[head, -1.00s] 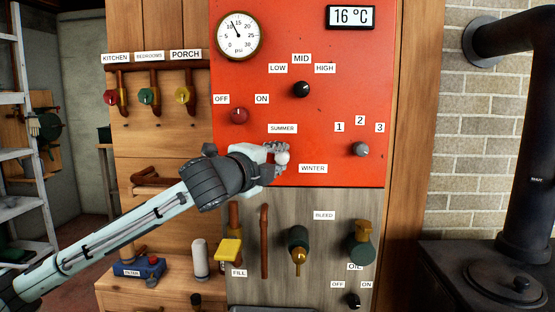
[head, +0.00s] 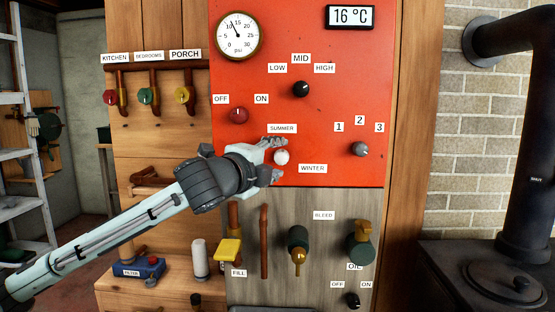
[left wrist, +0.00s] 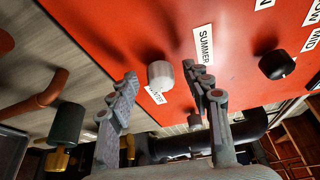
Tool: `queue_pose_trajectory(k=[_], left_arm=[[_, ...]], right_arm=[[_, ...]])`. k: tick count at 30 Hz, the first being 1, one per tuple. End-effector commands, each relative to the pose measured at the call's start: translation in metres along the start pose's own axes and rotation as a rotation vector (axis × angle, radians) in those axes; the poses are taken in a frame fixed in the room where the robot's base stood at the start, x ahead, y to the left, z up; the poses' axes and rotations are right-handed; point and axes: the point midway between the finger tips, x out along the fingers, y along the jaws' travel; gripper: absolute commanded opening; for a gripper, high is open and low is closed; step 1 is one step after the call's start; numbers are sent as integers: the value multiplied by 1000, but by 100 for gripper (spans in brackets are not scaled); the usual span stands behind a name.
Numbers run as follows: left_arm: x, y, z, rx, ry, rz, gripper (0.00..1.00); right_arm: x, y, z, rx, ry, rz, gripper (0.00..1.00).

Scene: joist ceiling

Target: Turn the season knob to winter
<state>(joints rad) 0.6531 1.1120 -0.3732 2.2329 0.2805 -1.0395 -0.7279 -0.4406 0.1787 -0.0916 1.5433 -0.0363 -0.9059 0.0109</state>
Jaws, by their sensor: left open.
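The season knob (head: 282,157) is a small white knob on the red panel, between the SUMMER label (head: 282,128) above and the WINTER label (head: 313,168) at lower right. My left gripper (head: 277,161) is open at the knob, coming in from the left. In the left wrist view the season knob (left wrist: 160,75) shows between and just beyond the two spread fingers, with a gap on both sides. I cannot make out which way the knob points. My right gripper is not in view.
A red knob (head: 239,115), a black knob (head: 301,89) and a grey knob (head: 360,149) sit on the same red panel (head: 340,110). Below are a yellow FILL handle (head: 229,250) and valves. A black stove (head: 490,275) stands at right.

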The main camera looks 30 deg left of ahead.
Motion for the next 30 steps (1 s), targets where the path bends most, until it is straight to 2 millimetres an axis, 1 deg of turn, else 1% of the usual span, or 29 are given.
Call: queue_pose_trajectory(k=[6,9,12,17,30], left_arm=[[-38,2,0,6,0,3,49],[-52,2,0,6,-1,5,49],[-61,1,0,4,0,3,49],[-66,1,-1,1,1,2,49],[-66,0,-1,0,1,1,49]], right_arm=[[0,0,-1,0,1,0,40],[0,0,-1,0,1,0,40],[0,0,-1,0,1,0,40],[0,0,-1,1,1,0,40],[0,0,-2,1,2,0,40]])
